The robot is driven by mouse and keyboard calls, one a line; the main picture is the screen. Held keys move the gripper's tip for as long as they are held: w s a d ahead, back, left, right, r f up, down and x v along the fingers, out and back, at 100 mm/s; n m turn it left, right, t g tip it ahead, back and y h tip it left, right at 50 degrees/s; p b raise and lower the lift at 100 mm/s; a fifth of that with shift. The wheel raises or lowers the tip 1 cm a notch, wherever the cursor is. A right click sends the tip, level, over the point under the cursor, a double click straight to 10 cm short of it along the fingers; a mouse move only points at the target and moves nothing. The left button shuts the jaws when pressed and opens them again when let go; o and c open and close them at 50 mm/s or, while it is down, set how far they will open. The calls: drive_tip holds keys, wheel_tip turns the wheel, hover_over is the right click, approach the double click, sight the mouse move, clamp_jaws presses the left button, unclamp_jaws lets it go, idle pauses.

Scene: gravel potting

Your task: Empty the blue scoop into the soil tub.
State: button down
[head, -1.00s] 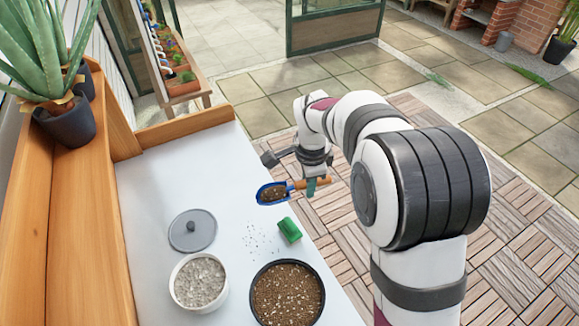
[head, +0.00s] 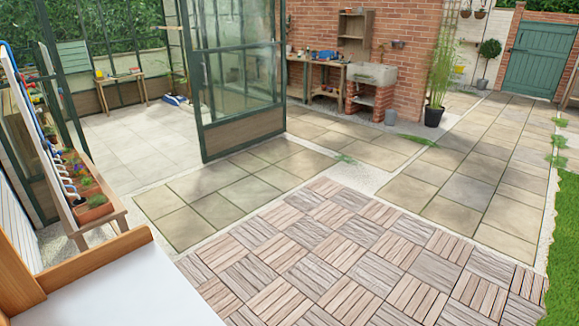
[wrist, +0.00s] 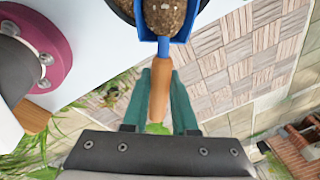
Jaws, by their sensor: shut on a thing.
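In the wrist view my gripper (wrist: 161,76) has its teal fingers shut on the wooden handle of the blue scoop (wrist: 165,42). The scoop's bowl is at the top edge and holds brown, speckled soil. A dark curved rim (wrist: 123,9), which looks like the soil tub, shows behind and beside the bowl, mostly cut off by the frame. I cannot tell the height of the scoop over it. The head view shows neither my gripper, the scoop nor the tub.
The head view shows only the far corner of the white tabletop (head: 130,290) with a wooden edge board (head: 90,258). Beyond lie wooden deck tiles (head: 330,255), a glass-and-green-framed door (head: 240,85) and a bench with potted plants (head: 85,200).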

drive_tip(key=shift+s+a+r+t+h, duration=0.15)
drive_tip(key=shift+a+r+h, duration=0.2)
drive_tip(key=shift+h, duration=0.4)
drive_tip(key=shift+a+r+t+h, duration=0.2)
drive_tip(key=shift+a+h, duration=0.3)
drive_tip(key=shift+h, duration=0.2)
drive_tip(key=shift+s+a+r+t+h, duration=0.1)
drive_tip(key=shift+a+r+t+h, duration=0.1)
drive_tip(key=shift+a+h, duration=0.4)
drive_tip(key=shift+s+a+r+n+t+h, duration=0.2)
drive_tip(key=shift+a+r+h, duration=0.55)
drive_tip(key=shift+h, duration=0.35)
drive_tip(key=shift+s+a+r+n+t+h, duration=0.1)
drive_tip(key=shift+a+r+n+t+h, duration=0.1)
drive_tip(key=shift+a+r+h, duration=0.7)
drive_tip(key=shift+d+f+h, duration=0.1)
drive_tip(key=shift+f+h, duration=0.15)
drive_tip(key=shift+f, duration=0.05)
drive_tip(key=d+f+y, duration=0.2)
drive_tip(key=d+f+g+y, duration=0.1)
drive_tip(key=d+y, duration=0.1)
drive_tip(key=y, duration=0.1)
drive_tip(key=w+d+f+g+y, duration=0.1)
drive_tip(key=d+f+y, duration=0.1)
drive_tip(key=y, duration=0.1)
drive_tip(key=shift+f+m, duration=0.3)
drive_tip(key=shift+m, duration=0.1)
drive_tip(key=shift+f+y, duration=0.2)
drive_tip(key=shift+y, duration=0.1)
drive_tip(key=shift+r, duration=0.1)
